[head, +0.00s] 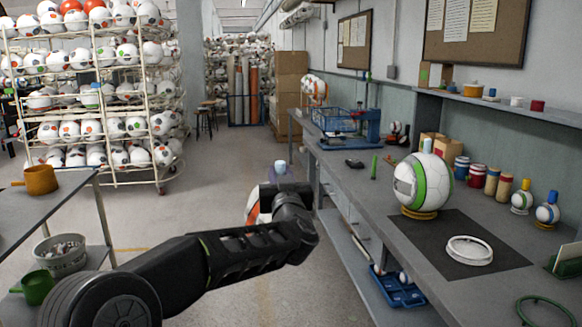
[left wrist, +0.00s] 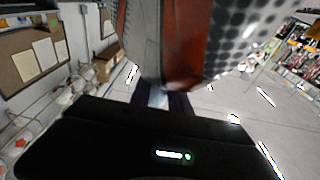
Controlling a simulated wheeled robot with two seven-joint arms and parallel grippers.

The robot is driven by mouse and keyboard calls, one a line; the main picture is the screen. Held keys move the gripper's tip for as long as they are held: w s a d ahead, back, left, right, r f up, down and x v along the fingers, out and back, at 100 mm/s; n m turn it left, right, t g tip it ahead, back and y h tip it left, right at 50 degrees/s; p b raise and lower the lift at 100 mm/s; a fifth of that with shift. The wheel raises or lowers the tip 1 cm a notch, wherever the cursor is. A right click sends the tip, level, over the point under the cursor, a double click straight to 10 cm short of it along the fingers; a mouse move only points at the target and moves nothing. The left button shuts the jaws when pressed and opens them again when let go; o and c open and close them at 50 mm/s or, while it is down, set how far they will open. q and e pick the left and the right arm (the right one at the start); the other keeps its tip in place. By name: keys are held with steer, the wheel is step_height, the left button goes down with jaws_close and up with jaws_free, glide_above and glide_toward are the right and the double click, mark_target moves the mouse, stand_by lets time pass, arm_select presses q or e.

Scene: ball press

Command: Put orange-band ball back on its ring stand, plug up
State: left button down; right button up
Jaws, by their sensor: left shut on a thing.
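The orange-band ball (head: 252,206) is white with an orange band, held off the bench over the aisle. My left wrist hides much of it in the head view. In the left wrist view the ball (left wrist: 185,45) fills the top, blurred, and my left gripper (left wrist: 160,98) is shut on it, with a pale patch between the fingers. A pale blue piece (head: 281,167) shows above my wrist; I cannot tell whether it is the plug. An empty white ring (head: 470,250) lies on a dark mat (head: 425,235). My right gripper is not in view.
A green-band ball (head: 424,184) with a blue top piece sits on a yellow ring (head: 418,213) beside the white ring. Several tins and small balls line the bench back. A blue tray (head: 398,288) is below. A table with an orange pot (head: 41,180) stands left.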

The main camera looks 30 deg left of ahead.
arm_select(q)
steer(key=s+d+f+m+t+h, duration=0.1)
steer(key=s+d+f+m+h, duration=0.1)
steer(key=d+f+h, duration=0.4)
steer(key=s+d+f+m+t+h, duration=0.1)
steer(key=s+d+f+m+h, duration=0.1)
steer(key=d+f+m+h, duration=0.3)
steer(key=s+d+f+m+t+h, duration=0.1)
steer(key=s+d+f+m+h, duration=0.2)
steer(key=d+f+h, duration=0.4)
steer(key=shift+d+f+m+t, duration=0.3)
steer(key=shift+d+f+m, duration=0.3)
steer(key=shift+d+f, duration=2.35)
steer(key=shift+d+r, duration=0.55)
